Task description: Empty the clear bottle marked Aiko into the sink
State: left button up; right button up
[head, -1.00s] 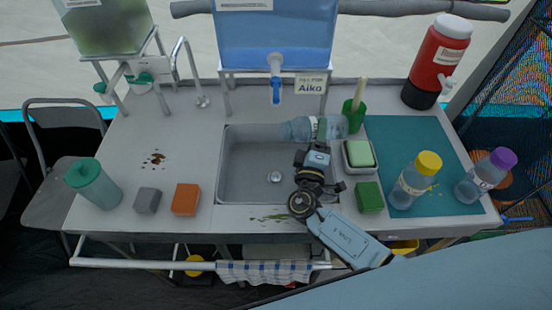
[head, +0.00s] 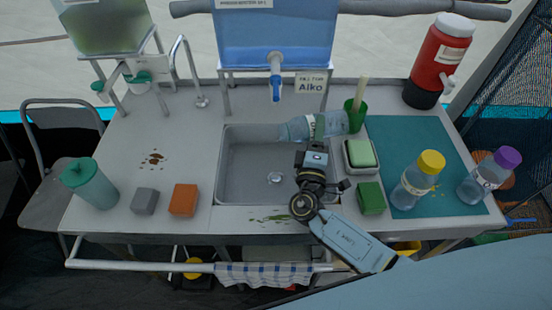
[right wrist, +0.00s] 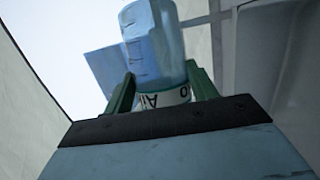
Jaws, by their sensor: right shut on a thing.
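The clear bottle (head: 299,129) lies on its side in the air over the back right of the sink (head: 232,165). Its left end points over the basin and sits lower than its right end. My right gripper (head: 319,127) is shut around its middle, with green fingers on either side. In the right wrist view the bottle (right wrist: 152,40) stands between the fingers, and its white label (right wrist: 165,98) shows parts of letters, including an A. No stream is visible, and I cannot tell how much liquid is inside. My left gripper is not in view.
A yellow-capped bottle (head: 414,185) and a purple-capped bottle (head: 487,178) stand on the teal mat (head: 405,135). A green cup (head: 353,117) and soap dish (head: 360,155) sit close right of the held bottle.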

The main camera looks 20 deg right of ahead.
aim_at(327, 129)
jog(key=shift+r+n, duration=0.25)
jog(key=shift+n, duration=0.15)
jog(key=shift+w+d, duration=0.1)
jog(key=shift+d, duration=0.15)
jog(key=shift+d+r+n+t, duration=0.2)
jog(key=shift+d+n+t, duration=0.2)
jog(key=shift+d, duration=0.15)
jog(key=shift+d+r+n+y, duration=0.25)
jog(key=shift+d+n+y, duration=0.05)
jog(key=shift+d+n, duration=0.1)
jog(key=shift+r, duration=0.1)
jog(key=shift+s+r+n+t, duration=0.2)
jog(key=shift+n+t, duration=0.1)
jog(key=shift+n, duration=0.1)
jog(key=shift+r+n+y+b, duration=0.25)
jog(key=shift+n+y+b, duration=0.05)
jog(key=shift+n, duration=0.3)
